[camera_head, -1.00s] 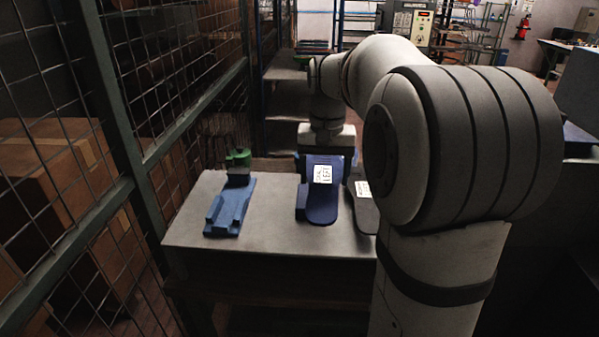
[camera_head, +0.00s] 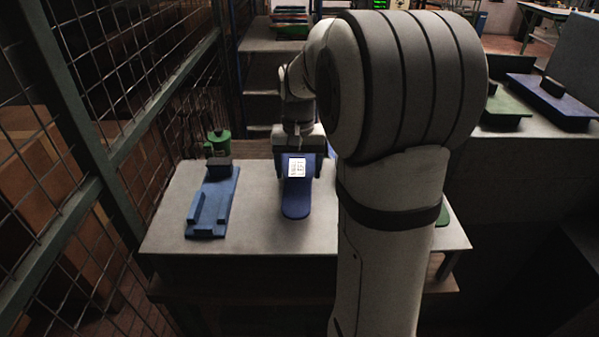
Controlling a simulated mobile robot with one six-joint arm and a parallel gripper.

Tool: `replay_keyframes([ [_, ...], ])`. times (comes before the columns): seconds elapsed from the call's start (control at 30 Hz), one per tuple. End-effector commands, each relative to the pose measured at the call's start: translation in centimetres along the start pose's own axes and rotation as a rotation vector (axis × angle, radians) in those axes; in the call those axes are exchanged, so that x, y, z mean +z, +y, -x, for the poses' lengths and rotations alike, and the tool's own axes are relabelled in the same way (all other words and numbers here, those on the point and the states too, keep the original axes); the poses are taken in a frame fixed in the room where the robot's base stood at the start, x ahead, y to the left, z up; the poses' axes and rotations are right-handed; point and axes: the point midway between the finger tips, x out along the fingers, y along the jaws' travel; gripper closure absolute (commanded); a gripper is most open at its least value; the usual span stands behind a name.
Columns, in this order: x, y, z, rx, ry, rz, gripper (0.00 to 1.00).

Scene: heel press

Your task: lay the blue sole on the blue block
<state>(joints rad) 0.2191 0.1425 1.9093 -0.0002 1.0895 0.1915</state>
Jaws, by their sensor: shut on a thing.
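The blue sole (camera_head: 297,201) is long and rounded at its near end, with a white printed label (camera_head: 297,168) on its far part. My gripper (camera_head: 298,160) is shut on its far end, and the sole points toward me. Whether it touches the table is hard to tell. A blue block (camera_head: 210,208) with low raised edges and a dark piece at its far end lies to the left of the sole, apart from it, with its top bare. Another blue block (camera_head: 556,105) with a dark piece on it sits on a surface at the far right.
The grey table (camera_head: 262,232) has free room between the sole and the left blue block. A green container (camera_head: 218,142) stands behind that block. A wire mesh fence (camera_head: 110,90) runs along the left. A green block (camera_head: 503,108) lies at right. My arm hides the table's right part.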

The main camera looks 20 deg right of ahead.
Motion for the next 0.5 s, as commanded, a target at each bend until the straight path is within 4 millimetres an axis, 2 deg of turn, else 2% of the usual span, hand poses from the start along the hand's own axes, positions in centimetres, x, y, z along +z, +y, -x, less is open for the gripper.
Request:
replay_keyframes([
  [0.13,0.1,-0.1,-1.8,0.001,-0.003,0.003,0.55],
  [0.5,0.0,-0.2,-2.3,0.000,0.000,0.005,0.55],
])
